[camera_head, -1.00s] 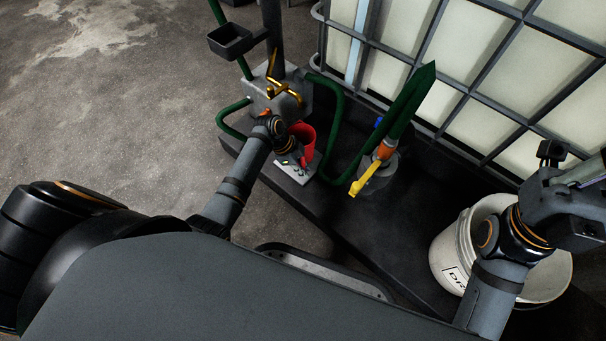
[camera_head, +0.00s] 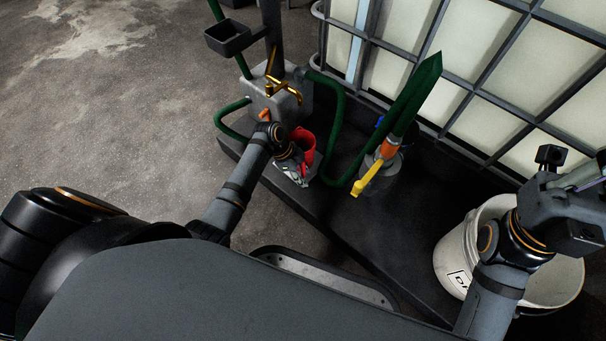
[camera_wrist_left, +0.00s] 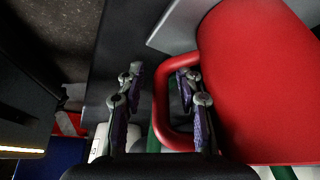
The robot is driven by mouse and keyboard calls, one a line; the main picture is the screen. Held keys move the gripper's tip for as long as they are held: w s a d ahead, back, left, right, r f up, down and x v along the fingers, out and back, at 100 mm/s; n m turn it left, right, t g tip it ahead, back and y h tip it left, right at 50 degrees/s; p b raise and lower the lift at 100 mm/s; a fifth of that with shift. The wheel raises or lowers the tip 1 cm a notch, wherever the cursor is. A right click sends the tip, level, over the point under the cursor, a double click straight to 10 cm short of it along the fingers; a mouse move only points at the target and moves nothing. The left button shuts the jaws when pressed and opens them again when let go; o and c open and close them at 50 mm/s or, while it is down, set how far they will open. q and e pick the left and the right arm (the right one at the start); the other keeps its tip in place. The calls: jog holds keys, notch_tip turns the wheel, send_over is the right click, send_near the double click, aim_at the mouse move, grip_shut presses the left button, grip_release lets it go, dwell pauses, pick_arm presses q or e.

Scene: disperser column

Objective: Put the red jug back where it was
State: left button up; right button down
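The red jug (camera_head: 302,145) stands close to upright near the far left end of the dark platform, its open top showing in the head view. It fills the right of the left wrist view (camera_wrist_left: 265,80), its looped handle (camera_wrist_left: 161,105) pointing left. My left gripper (camera_head: 291,170) is at the jug's near side. In the wrist view its two fingers (camera_wrist_left: 158,85) are apart, with the handle's bar in the gap between them; neither visibly pinches it. My right gripper (camera_head: 585,190) is by the white bucket at the right; its fingers cannot be made out.
A grey block with a brass tap (camera_head: 282,90) stands behind the jug, with green hoses around it. A yellow-handled valve (camera_head: 368,178) with a tall green hose is to the right. A caged white tank (camera_head: 470,75) borders the back. The white bucket (camera_head: 460,255) is front right.

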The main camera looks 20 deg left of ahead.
pick_arm(q)
jog(key=p+v, duration=0.6)
jog(key=v, duration=0.6)
jog(key=shift+p, duration=0.3)
